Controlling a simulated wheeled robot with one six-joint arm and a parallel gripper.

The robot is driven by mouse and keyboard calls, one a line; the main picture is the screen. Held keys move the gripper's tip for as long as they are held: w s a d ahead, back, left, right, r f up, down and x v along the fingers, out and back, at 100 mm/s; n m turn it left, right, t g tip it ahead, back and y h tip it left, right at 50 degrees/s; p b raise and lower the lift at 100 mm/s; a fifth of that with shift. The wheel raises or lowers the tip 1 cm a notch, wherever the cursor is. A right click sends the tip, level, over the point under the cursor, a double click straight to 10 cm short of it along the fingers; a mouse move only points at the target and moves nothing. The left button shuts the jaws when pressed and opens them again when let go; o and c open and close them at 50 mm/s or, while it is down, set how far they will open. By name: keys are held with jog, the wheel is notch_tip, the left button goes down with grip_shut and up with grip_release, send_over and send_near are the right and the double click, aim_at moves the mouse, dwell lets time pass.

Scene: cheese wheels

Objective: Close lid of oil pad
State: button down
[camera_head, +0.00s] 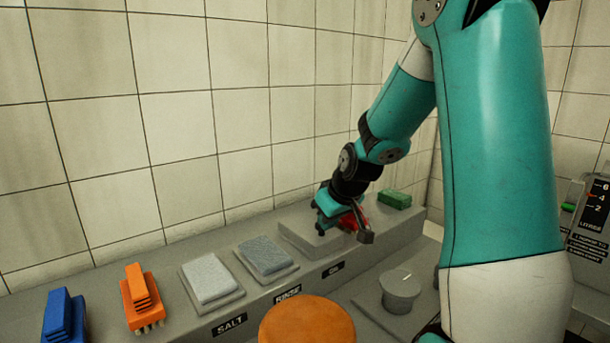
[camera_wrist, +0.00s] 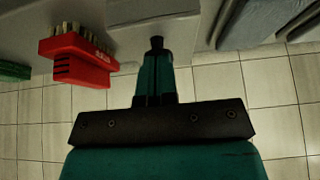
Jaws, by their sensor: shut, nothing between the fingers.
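The oil pad (camera_head: 303,236) is a grey block on the counter behind the dark OIL label (camera_head: 333,268). Its top looks flat, but my arm's end covers part of it, and I cannot tell how its lid stands. A grey block in the same place shows at the top of the wrist view (camera_wrist: 150,12), cut off by the frame. My gripper (camera_head: 321,229) is at the right part of the oil pad, low over it. In the wrist view its dark tips (camera_wrist: 157,43) are together and empty, close to that block's edge. I cannot tell whether they touch it.
A red brush (camera_wrist: 78,60) stands close beside my gripper, and a green brush (camera_head: 394,199) farther right. The rinse pad (camera_head: 264,255), salt pad (camera_head: 209,276), orange brush (camera_head: 140,290) and blue brush (camera_head: 63,315) lie left. An orange cheese wheel (camera_head: 306,322) is in front.

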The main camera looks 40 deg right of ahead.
jog(key=p+v, duration=0.2)
jog(key=v, duration=1.1)
jog(key=shift+s, duration=0.25)
jog(key=shift+a, duration=0.15)
jog(key=a+n+y, duration=0.2)
jog(key=a, duration=0.8)
jog(key=s+a+f+n+g+y, duration=0.1)
jog(key=s+a+n+g, duration=0.1)
jog(key=s+a, duration=0.5)
jog(key=s+a+f+n+g+y, duration=0.1)
jog(key=s+a+f+n+g, duration=0.1)
jog(key=s+a, duration=0.5)
jog(key=a+n+g, duration=0.1)
jog(key=a, duration=0.5)
jog(key=shift+n+g+y, duration=0.3)
jog(key=shift+g, duration=0.1)
